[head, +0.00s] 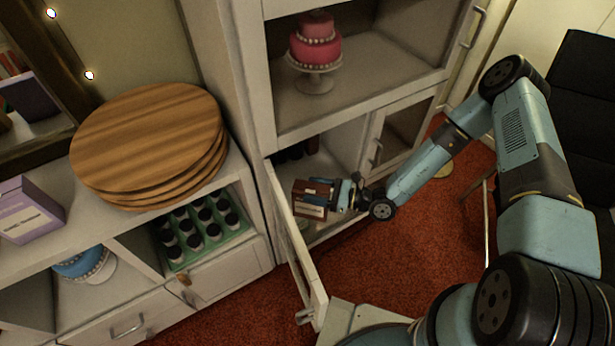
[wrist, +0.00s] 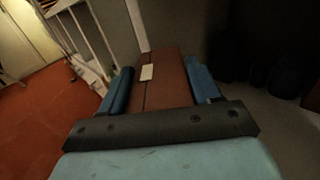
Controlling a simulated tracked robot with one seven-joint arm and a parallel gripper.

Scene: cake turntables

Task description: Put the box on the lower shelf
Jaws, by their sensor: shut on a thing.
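The box (head: 311,205) is small and brown with a pale label, seen in the head view at the opening of the lower cabinet. My gripper (head: 335,196) is shut on it, holding its right side. In the wrist view the brown box (wrist: 163,82) sits between the two blue fingers of my gripper (wrist: 165,85), with a small pale label on its top. The lower shelf (head: 334,158) is the pale surface inside the lower cabinet, partly hidden by the box and gripper. I cannot tell whether the box touches it.
An open cabinet door (head: 295,245) stands left of the box. Dark bottles (head: 294,152) stand deep in the lower cabinet at left. A pink cake (head: 315,45) on a stand is on the upper shelf (head: 365,75). A black chair (head: 585,110) stands at right.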

